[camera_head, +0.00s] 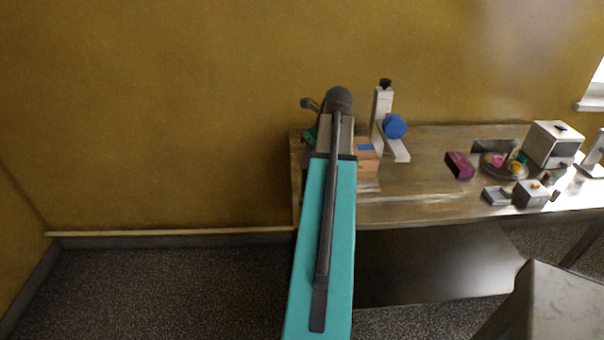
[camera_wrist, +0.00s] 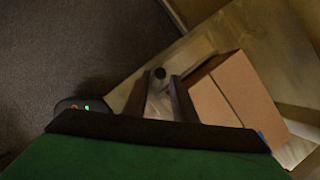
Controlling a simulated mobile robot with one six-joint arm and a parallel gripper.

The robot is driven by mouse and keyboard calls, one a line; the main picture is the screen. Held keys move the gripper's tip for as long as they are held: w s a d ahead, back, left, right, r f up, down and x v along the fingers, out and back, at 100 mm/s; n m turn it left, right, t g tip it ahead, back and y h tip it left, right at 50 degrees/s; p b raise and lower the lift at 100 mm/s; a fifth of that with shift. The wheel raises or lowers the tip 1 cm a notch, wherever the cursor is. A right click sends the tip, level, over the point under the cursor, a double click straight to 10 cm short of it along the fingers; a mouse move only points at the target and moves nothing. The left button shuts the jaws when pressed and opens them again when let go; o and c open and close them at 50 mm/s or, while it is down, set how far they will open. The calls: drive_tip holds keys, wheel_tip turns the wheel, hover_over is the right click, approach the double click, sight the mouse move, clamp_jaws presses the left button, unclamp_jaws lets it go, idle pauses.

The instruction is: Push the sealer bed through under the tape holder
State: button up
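The tape holder is a white upright (camera_head: 383,104) with a blue tape roll (camera_head: 395,126), standing near the back of the table. A brown carton (camera_head: 368,168) with a blue strip on top sits just left of it, partly hidden by my arm; it also shows in the wrist view (camera_wrist: 228,90). Under it is a pale surface, perhaps the sealer bed (camera_head: 368,186), mostly hidden. In the wrist view my gripper (camera_wrist: 159,77) has its fingers apart, left of the carton.
A magenta box (camera_head: 460,165), a round plate (camera_head: 503,166) with small coloured things, small grey boxes (camera_head: 497,196) and a white machine (camera_head: 552,144) stand farther right. The wall is close behind.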

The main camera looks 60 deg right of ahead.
sight(301, 184)
drive_tip(key=shift+p+x, duration=1.05)
drive_tip(key=shift+x, duration=3.8)
drive_tip(key=shift+c, duration=0.3)
clamp_jaws()
drive_tip(key=shift+d, duration=0.2)
